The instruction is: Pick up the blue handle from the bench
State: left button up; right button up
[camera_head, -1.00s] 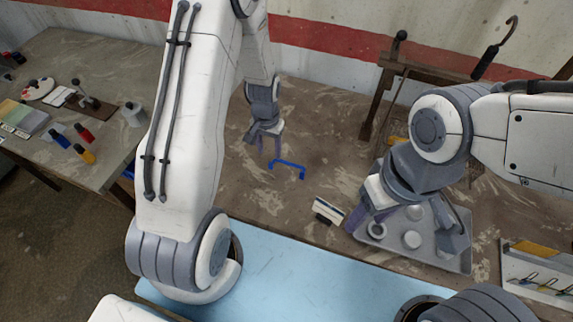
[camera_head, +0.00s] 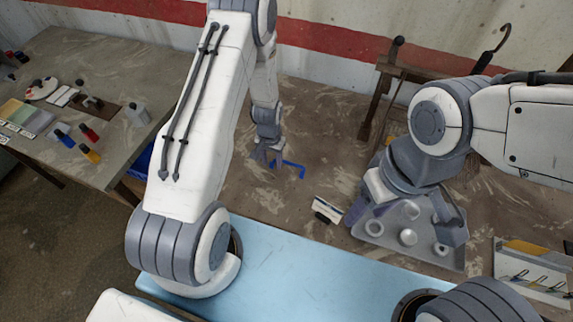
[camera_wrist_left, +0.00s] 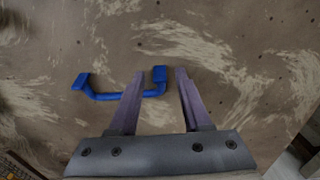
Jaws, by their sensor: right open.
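The blue handle (camera_head: 299,170) lies on the brown bench (camera_head: 310,120). My left gripper (camera_head: 266,164) is low over the bench at the handle's left side and hides part of it. In the left wrist view the handle (camera_wrist_left: 103,96) is a bar with two raised ends. My left gripper (camera_wrist_left: 159,73) is open there, with the handle's right end between its fingertips in the picture and one finger crossing over the bar. I cannot tell its height above the handle. My right gripper (camera_head: 403,221) is open over the grey tray, away from the handle.
The grey tray (camera_head: 433,258) holds several round pieces. A small white and black item (camera_head: 327,210) lies between the handle and the tray. A wooden stand (camera_head: 370,110) is at the back. A side table (camera_head: 60,170) at the left holds bottles. Bench around the handle is clear.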

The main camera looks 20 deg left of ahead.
pick_arm(q)
grip_shut()
jog(key=shift+r, duration=0.1)
